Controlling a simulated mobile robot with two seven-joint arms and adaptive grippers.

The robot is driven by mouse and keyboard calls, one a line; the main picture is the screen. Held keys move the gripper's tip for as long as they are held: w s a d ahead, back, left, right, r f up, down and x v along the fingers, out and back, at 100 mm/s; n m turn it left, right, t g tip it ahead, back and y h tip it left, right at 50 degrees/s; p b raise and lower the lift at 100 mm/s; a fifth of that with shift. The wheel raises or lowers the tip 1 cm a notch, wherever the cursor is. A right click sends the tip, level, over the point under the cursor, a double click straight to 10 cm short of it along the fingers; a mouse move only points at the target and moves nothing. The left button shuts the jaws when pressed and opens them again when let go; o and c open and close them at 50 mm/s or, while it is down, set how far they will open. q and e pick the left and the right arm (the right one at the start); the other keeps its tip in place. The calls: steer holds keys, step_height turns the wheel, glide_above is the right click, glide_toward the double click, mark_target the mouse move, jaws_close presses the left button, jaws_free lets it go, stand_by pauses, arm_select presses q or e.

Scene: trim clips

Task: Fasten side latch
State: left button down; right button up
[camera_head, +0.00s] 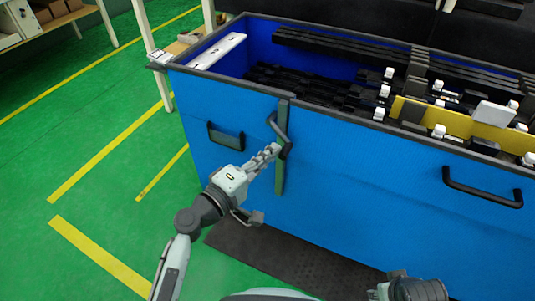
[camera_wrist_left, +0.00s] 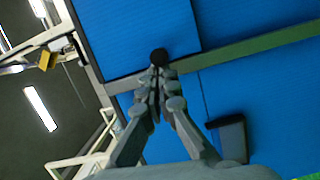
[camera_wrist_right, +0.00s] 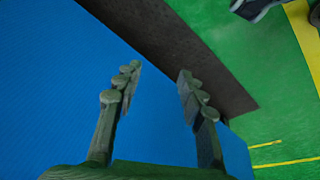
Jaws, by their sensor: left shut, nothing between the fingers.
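The side latch (camera_head: 280,131) is a dark bent handle on a grey-green vertical strip (camera_head: 281,176) on the front of the blue crate (camera_head: 340,165). Its upper part leans left and its lower end is near the strip. My left gripper (camera_head: 273,150) is shut and empty, its fingertips at the latch's lower end. In the left wrist view the closed fingertips (camera_wrist_left: 157,74) meet or nearly meet a dark round end of the latch (camera_wrist_left: 159,57); I cannot tell whether they touch. My right gripper (camera_wrist_right: 158,85) is open and empty, over the blue crate wall and a dark mat.
Black handles (camera_head: 226,137) (camera_head: 482,190) stick out from the crate's front on both sides of the latch. The crate holds black trim parts and white clips (camera_head: 438,131). A dark mat (camera_head: 290,259) lies along its base. Green floor at left is free.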

arm_select(q)
steer(key=shift+s+d+n, duration=0.1)
steer(key=shift+d+n, duration=0.1)
steer(key=shift+n, duration=0.2)
steer(key=n, duration=0.2)
steer(key=d+r+n+t+b, duration=0.1)
steer(key=n, duration=0.1)
steer(key=r+n+b, duration=0.1)
steer(key=n, duration=0.1)
steer(key=shift+s+d+r+h, duration=0.2)
steer(key=shift+s+d+h, duration=0.1)
steer(key=shift+d, duration=0.05)
arm_select(e)
steer(key=v, duration=0.4)
steer(key=d+v, duration=0.1)
steer(key=shift+w+a+r, duration=0.1)
steer(key=shift+w+r, duration=0.15)
steer(key=shift+r, duration=0.3)
arm_select(q)
steer(key=shift+f, duration=0.1)
arm_select(e)
steer(key=shift+a, duration=0.1)
